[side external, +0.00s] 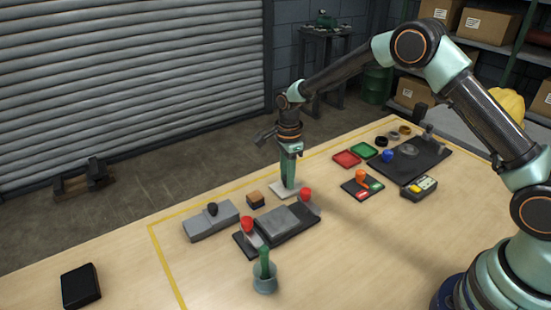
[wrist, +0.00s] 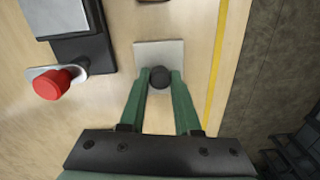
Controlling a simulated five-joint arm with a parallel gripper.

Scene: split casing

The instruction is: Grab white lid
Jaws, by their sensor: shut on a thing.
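The white lid (wrist: 152,48) is a flat, pale square plate with a dark round knob (wrist: 160,77), seen in the wrist view. In the side external view the lid (side external: 281,189) is at the table, behind the dark fixture. My gripper (wrist: 160,84) has its two green fingers on either side of the knob, shut on it. In the side external view my gripper (side external: 289,184) points straight down at the lid, and its fingers hide the knob. I cannot tell whether the lid rests on the table or is just above it.
A dark fixture (side external: 270,238) with a grey block and red-knobbed clamps (side external: 305,195) stands close by. Red and green trays (side external: 346,159) lie to the right.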

